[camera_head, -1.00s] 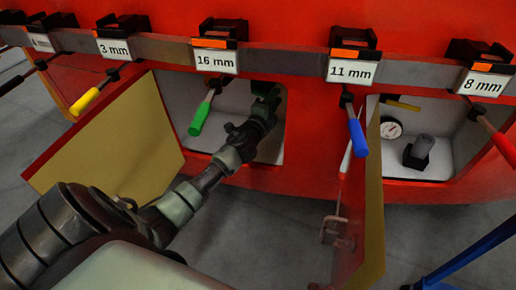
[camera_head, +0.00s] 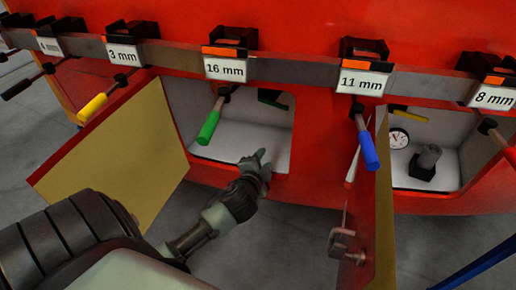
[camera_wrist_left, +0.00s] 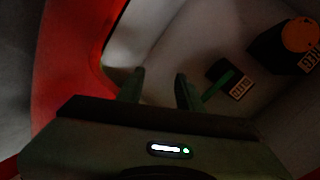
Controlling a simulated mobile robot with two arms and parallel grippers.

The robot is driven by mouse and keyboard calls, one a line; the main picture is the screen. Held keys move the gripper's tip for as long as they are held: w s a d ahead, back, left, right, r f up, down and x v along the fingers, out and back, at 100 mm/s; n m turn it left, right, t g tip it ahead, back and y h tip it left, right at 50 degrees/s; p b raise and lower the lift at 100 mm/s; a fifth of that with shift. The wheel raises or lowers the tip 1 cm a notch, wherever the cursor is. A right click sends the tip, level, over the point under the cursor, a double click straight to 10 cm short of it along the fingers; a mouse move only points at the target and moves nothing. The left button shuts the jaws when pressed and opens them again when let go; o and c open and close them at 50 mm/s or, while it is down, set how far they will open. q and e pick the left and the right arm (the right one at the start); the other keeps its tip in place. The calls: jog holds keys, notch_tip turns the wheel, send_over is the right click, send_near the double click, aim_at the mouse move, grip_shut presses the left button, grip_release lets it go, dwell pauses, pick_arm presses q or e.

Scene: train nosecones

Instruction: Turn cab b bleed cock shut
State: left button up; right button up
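My left gripper (camera_head: 258,160) is at the lower edge of the left open compartment in the head view. In the left wrist view its two fingers (camera_wrist_left: 160,88) stand apart with nothing between them. A small black fitting with a green lever (camera_wrist_left: 217,86) and a label lies just beyond the right finger there; the label is too small to read. A dark fitting (camera_head: 272,98) shows high inside the same compartment in the head view, above my gripper and apart from it. I cannot tell from the labels which fitting is the cab b bleed cock. My right gripper is out of view.
An open yellow-faced door (camera_head: 120,150) stands left of the compartment, another open door (camera_head: 384,215) right of it. A green-handled tool (camera_head: 209,127) hangs across the opening, a blue-handled one (camera_head: 369,150) further right. The right compartment holds a gauge (camera_head: 398,138).

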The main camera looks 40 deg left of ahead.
aim_at(274, 102)
pick_arm(q)
jog(key=s+d+f+n+g+h, duration=0.1)
jog(key=s+d+f+n+g, duration=0.1)
jog(key=s+d+f, duration=0.1)
jog(key=s+d+f+n+g+h, duration=0.1)
jog(key=s+d+f+n+g, duration=0.1)
jog(key=s, duration=0.6)
notch_tip(274, 102, down, 3)
jog(key=shift+s+d+f+g+p, duration=0.15)
jog(key=shift+s+d+g+p, duration=0.15)
jog(key=shift+d+g, duration=0.6)
jog(key=shift+d+t, duration=0.25)
jog(key=shift+t, duration=0.05)
